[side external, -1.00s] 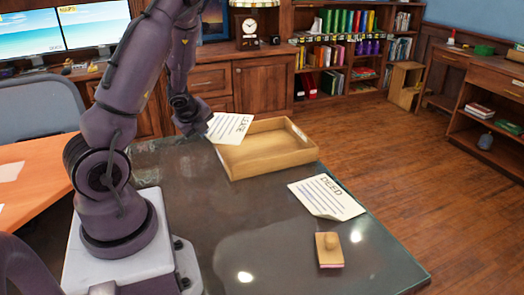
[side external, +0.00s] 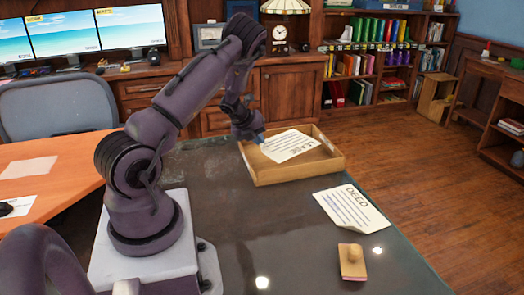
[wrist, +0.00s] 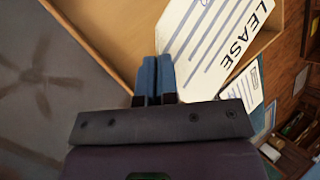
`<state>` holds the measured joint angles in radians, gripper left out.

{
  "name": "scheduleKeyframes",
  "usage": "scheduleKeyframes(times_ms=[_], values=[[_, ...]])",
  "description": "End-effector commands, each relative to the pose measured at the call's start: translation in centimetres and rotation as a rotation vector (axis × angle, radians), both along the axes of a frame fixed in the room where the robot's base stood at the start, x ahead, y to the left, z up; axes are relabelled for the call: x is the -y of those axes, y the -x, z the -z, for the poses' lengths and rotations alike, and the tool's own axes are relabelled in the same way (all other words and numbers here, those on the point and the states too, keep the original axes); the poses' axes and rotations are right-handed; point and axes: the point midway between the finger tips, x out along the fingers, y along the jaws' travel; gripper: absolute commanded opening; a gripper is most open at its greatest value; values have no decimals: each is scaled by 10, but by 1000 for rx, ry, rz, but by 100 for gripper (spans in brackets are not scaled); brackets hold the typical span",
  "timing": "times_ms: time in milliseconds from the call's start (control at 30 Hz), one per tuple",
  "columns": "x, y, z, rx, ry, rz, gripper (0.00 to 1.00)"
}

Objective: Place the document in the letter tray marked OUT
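A white sheet headed LEASE (side external: 290,147) is over the light wooden tray (side external: 310,170), slanting across its inside. In the wrist view the same LEASE sheet (wrist: 210,40) reaches away from the fingertips, above or on the tray floor (wrist: 115,30). My gripper (side external: 260,139) is at the tray's back left corner. Its blue fingers (wrist: 154,75) are nearly together, with the sheet's near edge at them, and it appears shut on that edge. I cannot tell whether the sheet touches the tray floor. No OUT marking is readable.
A second sheet headed DEED (side external: 350,208) lies on the dark desk (side external: 300,240), right of and in front of the tray. Monitors and bookcases stand behind.

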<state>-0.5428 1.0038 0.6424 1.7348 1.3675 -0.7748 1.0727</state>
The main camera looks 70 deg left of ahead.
Motion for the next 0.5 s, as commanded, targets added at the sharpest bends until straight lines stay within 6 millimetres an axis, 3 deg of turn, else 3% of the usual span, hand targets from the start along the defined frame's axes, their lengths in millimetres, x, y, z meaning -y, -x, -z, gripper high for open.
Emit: scheduleKeyframes(times_ms=[100, 333, 500], values=[[-11, -8, 17, 1, 0, -1, 0], [-21, -16, 33, 0, 0, -2, 0], [-20, -16, 57, 0, 1, -2, 0]])
